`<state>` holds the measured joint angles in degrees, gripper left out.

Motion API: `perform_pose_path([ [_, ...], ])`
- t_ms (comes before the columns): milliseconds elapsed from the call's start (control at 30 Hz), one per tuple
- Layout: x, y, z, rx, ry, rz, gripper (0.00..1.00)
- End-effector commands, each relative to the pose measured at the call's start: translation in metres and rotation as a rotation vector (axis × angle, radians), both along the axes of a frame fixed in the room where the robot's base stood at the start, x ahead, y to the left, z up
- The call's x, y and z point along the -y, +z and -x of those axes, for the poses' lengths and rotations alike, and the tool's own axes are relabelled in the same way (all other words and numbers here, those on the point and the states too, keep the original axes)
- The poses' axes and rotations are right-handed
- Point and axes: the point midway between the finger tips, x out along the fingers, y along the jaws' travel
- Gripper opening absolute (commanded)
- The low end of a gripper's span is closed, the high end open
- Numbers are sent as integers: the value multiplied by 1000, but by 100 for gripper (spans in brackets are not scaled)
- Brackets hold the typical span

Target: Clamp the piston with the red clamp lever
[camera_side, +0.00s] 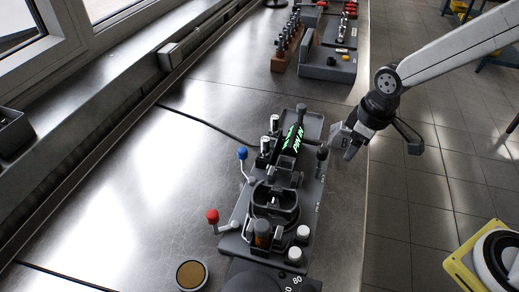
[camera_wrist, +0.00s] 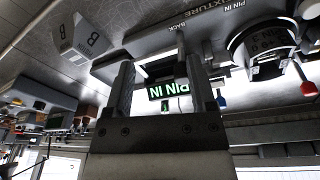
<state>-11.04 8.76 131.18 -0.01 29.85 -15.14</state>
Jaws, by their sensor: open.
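The red clamp lever (camera_side: 212,216) has a red knob on a light rod and stands at the left side of the grey fixture (camera_side: 236,243). Its red knob also shows at the right edge of the wrist view (camera_wrist: 308,88). A round grey part, seemingly the piston (camera_side: 275,200), sits in the fixture's middle between dark holders; its details are hard to make out. My gripper (camera_side: 345,146) is to the right of the fixture, apart from the red lever. In the wrist view my gripper's two fingers (camera_wrist: 162,80) are spread with nothing held between them.
A blue-knobbed lever (camera_side: 242,153) stands farther back on the fixture's left side. A lit display (camera_side: 292,138) reads "PIN IN". White-topped posts stand on the fixture. A round brown-topped tin (camera_side: 191,274) lies front left.

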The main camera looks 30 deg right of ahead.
Motion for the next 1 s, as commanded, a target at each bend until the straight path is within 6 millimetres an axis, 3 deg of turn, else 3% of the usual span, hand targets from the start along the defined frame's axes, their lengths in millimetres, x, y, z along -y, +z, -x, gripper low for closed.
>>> perform_pose_path([
  [200,-73,10,-35,-32,368,43,72],
  [433,-156,19,-50,-63,750,86,72],
  [800,-287,28,-32,-104,1326,143,72],
  [1000,-321,31,-19,-114,1480,157,72],
])
